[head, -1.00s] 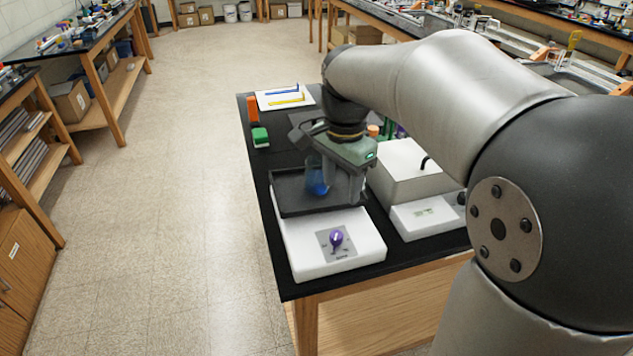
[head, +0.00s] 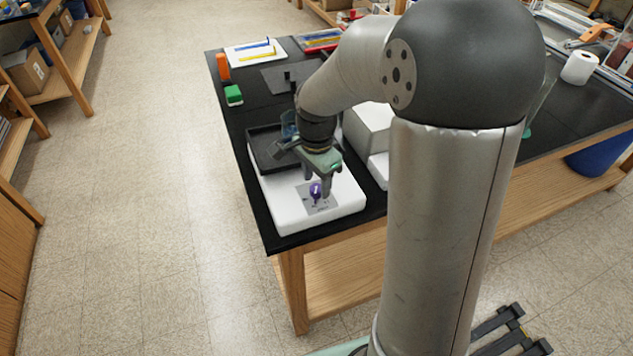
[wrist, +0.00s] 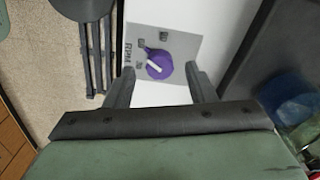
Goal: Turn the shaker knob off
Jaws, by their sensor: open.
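The shaker (head: 276,207) is a white box with a black tray on its back part, at the front left of the black bench. Its purple knob (head: 315,190) sits on a grey plate on the front part. In the wrist view the knob (wrist: 159,64) shows a white pointer line, with small labels around it that I cannot read clearly. My gripper (head: 319,190) points down just above the knob. In the wrist view its two fingers (wrist: 161,76) are apart on either side of the knob, with nothing held between them. I cannot tell whether either finger touches the knob.
A blue flask (wrist: 290,100) stands on the black tray (head: 262,150) behind my gripper. A white device (head: 368,128) stands close on the right. Green (head: 233,95) and orange (head: 223,67) items are at the bench's left edge. The floor to the left is clear.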

